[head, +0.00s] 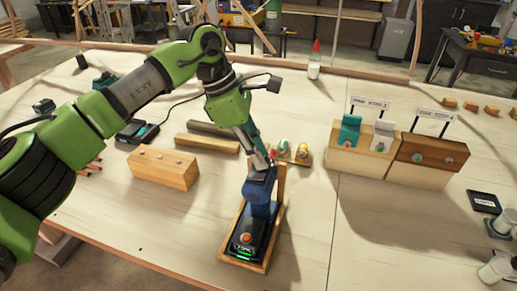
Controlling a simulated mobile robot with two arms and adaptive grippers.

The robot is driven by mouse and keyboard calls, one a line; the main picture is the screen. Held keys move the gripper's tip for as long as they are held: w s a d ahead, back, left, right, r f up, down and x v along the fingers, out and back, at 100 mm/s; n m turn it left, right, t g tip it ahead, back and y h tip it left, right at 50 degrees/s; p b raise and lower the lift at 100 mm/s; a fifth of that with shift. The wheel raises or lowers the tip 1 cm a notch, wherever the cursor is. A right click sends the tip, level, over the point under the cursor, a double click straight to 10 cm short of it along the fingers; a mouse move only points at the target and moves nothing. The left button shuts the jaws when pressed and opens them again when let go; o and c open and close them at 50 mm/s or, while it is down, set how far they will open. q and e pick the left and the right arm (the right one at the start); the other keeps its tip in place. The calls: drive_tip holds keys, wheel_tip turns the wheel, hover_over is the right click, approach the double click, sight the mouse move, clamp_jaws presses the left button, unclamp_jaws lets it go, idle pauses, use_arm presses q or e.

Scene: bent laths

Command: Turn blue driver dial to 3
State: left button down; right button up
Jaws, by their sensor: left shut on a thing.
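The blue driver (261,193) sits in a wooden cradle (277,238) at the lower middle of the head view. Its dark base, with an orange spot and a small green-lit display, faces the front edge of the table. My left gripper (262,163) reaches down from above and is shut at the far, upper end of the blue driver. The gripper covers that end, so the dial and its number setting cannot be read. My right gripper is not in view.
Wooden blocks (164,168) lie left of the cradle. Small coloured items (293,150) stand just behind it. Two labelled wooden stands (362,153) are at right. A red-tipped bottle (314,65) stands at the back.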

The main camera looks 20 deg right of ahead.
use_arm(q)
drive_tip(key=shift+m, duration=0.3)
idle(0.4)
drive_tip(key=c, duration=1.8)
unclamp_jaws()
drive_tip(key=v, duration=0.8)
drive_tip(key=shift+w+d, duration=0.1)
